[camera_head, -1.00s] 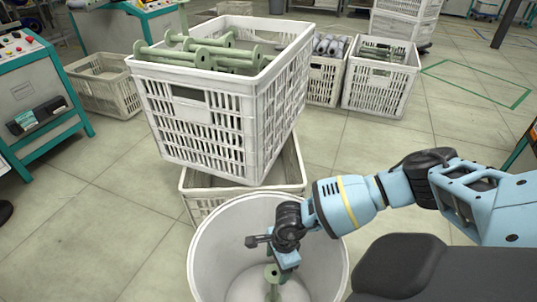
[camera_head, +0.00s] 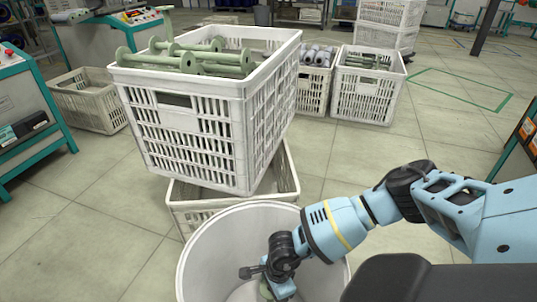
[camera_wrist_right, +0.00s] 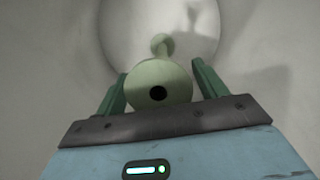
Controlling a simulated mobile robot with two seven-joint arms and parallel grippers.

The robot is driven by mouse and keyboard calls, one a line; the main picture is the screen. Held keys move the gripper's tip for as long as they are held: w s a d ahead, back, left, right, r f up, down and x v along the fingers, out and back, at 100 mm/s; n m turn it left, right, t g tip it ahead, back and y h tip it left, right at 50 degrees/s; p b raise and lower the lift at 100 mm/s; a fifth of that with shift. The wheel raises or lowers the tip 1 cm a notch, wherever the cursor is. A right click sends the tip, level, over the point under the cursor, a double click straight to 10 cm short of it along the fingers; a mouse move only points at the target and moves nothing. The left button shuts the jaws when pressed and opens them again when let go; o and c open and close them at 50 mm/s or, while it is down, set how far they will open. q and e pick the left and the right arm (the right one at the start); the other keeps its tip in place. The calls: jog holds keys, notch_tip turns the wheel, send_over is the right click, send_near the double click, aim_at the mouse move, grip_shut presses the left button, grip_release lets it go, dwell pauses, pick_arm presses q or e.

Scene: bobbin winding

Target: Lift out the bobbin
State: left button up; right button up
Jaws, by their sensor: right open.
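A pale green bobbin (camera_wrist_right: 158,83) stands inside a round white bin (camera_head: 192,262). In the right wrist view its near flange with a dark centre hole faces the camera, and its shaft runs away to a second flange. My right gripper (camera_wrist_right: 160,72) is open, with one green finger on each side of the near flange. I cannot tell whether the fingers touch it. In the head view the right gripper (camera_head: 277,288) reaches down into the bin and hides most of the bobbin. My left gripper is not in view.
A white crate (camera_head: 195,135) full of green bobbins sits askew on a lower crate (camera_head: 205,208), right behind the bin. More crates (camera_head: 368,92) stand farther back. A teal-framed machine (camera_head: 30,110) is at the left. Floor is clear right of the stacked crates.

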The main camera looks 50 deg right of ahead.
jog(key=shift+w+f, duration=0.1)
jog(key=shift+f, duration=0.5)
